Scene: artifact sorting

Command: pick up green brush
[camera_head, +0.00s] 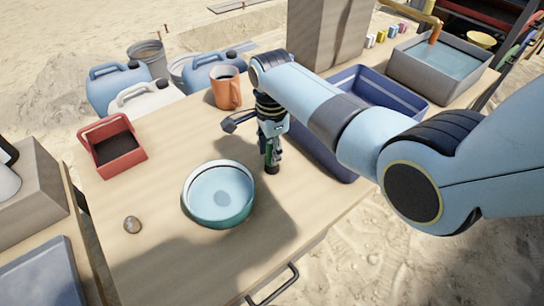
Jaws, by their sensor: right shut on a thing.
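My right gripper (271,150) points down over the table, just right of the water bowl. It is shut on the green brush (268,146), of which only small green parts show between the fingers. A dark end shows at the bottom, near the tabletop; I cannot tell whether it touches the wood. My left gripper is not in view.
A teal bowl of water (219,193) stands close to the gripper. A red box (111,146), an orange mug (226,88) and a small stone (132,224) are on the table (165,185). A blue crate (400,97) and a grey basin (440,65) lie right.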

